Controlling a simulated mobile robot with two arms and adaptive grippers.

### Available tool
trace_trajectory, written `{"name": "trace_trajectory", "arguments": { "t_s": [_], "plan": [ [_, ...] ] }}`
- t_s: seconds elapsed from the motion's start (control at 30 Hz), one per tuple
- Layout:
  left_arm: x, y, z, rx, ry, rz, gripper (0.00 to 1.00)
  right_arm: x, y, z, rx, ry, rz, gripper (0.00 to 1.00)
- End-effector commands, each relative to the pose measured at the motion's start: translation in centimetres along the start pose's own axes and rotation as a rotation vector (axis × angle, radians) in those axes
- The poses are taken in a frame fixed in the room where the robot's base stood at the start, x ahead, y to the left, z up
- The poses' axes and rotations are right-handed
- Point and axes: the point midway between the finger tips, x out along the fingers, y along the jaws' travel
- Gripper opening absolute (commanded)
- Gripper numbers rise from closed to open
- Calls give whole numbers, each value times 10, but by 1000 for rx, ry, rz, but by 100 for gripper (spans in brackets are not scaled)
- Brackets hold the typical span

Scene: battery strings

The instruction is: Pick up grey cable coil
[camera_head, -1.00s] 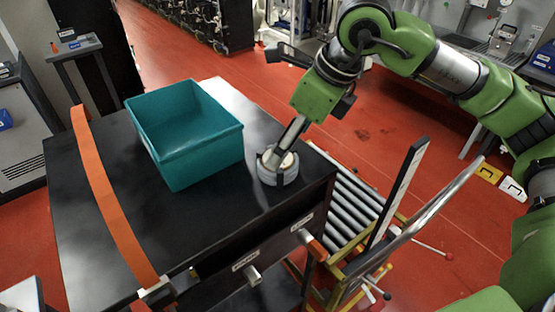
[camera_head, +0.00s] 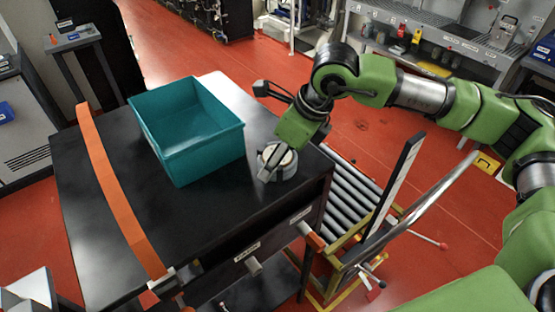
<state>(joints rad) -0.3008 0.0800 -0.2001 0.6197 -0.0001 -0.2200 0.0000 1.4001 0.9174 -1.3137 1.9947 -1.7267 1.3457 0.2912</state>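The grey cable coil (camera_head: 288,168) is a round grey ring with a pale top, lying on the black top of a cabinet (camera_head: 226,196) near its right corner. My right gripper (camera_head: 269,167) comes down from the upper right, with its fingers at the left part of the coil, overlapping it in the picture. The fingers hide some of the coil. I cannot tell whether they grip it or how wide they are apart. My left gripper is out of view.
A teal open bin (camera_head: 205,150) stands left of the coil on the cabinet. An orange strap (camera_head: 115,185) crosses the top at the left. A roller cart (camera_head: 350,195) with a metal handle stands right of the cabinet. The red floor beyond is mostly clear.

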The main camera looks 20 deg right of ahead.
Motion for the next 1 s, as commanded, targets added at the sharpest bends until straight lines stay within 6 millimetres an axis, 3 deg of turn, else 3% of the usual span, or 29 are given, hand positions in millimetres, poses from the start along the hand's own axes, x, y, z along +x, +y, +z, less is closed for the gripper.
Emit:
{"name": "trace_trajectory", "arguments": {
  "t_s": [0.03,0.07,0.43,0.63,0.7,1.0],
  "plan": [
    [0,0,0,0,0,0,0,0,0,0,0,0,-1,39],
    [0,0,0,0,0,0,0,0,0,0,0,0,-1,32],
    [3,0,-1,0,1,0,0,-2,-1,1,0,-2,-2,32],
    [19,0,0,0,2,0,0,-14,0,8,-1,-6,-3,32],
    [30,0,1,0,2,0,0,-25,0,13,-4,-8,-3,32],
    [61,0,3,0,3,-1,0,-99,56,6,-11,-6,-4,32]
  ]
}}
